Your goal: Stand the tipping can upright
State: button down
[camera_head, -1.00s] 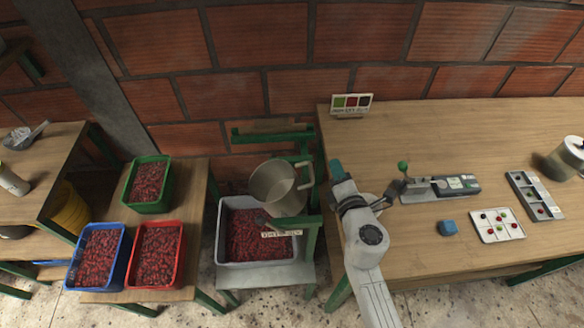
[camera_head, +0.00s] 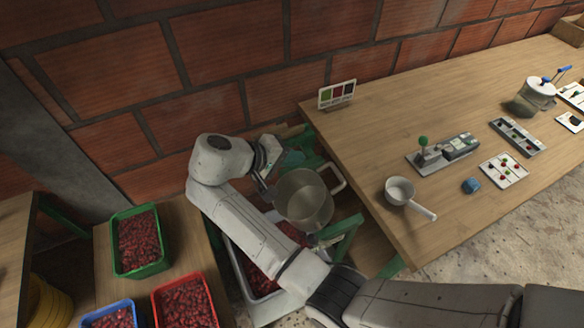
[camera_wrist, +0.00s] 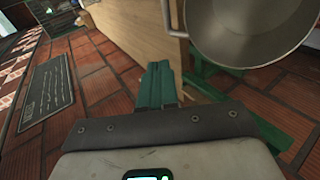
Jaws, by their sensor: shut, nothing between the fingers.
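The tipping can (camera_head: 303,203) is a grey metal pot with a loop handle, held in a green frame (camera_head: 345,228) above a crate of red cherries (camera_head: 290,235). In the head view it looks tilted, though its exact angle is hard to tell. My gripper (camera_head: 293,158) is at the far left side of the can, near its rim, and looks apart from it. In the wrist view, the green fingers of my gripper (camera_wrist: 158,82) are together and empty. The can (camera_wrist: 245,35) shows at the upper right there, its open mouth in view.
The wooden table (camera_head: 355,140) at the right holds a white ladle (camera_head: 400,190), a lever device (camera_head: 440,155), a blue block (camera_head: 471,186) and a sign (camera_head: 337,94). Green (camera_head: 140,245), red (camera_head: 185,300) and blue (camera_head: 110,315) cherry bins stand at the left. My arm hides part of the crate.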

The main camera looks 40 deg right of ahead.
jog(key=a+g, duration=0.1)
jog(key=a, duration=0.2)
send_near(325, 168)
jog(key=shift+m+y, duration=0.3)
jog(key=s+d+f, duration=0.1)
jog(key=d, duration=0.1)
jog(key=s+d, duration=0.1)
jog(key=d, duration=0.1)
jog(key=s+d+f, duration=0.1)
jog(key=d, duration=0.1)
jog(key=shift+s+d+f+p, duration=0.15)
jog(key=shift+d+f+p, duration=0.15)
jog(key=shift+p, duration=0.1)
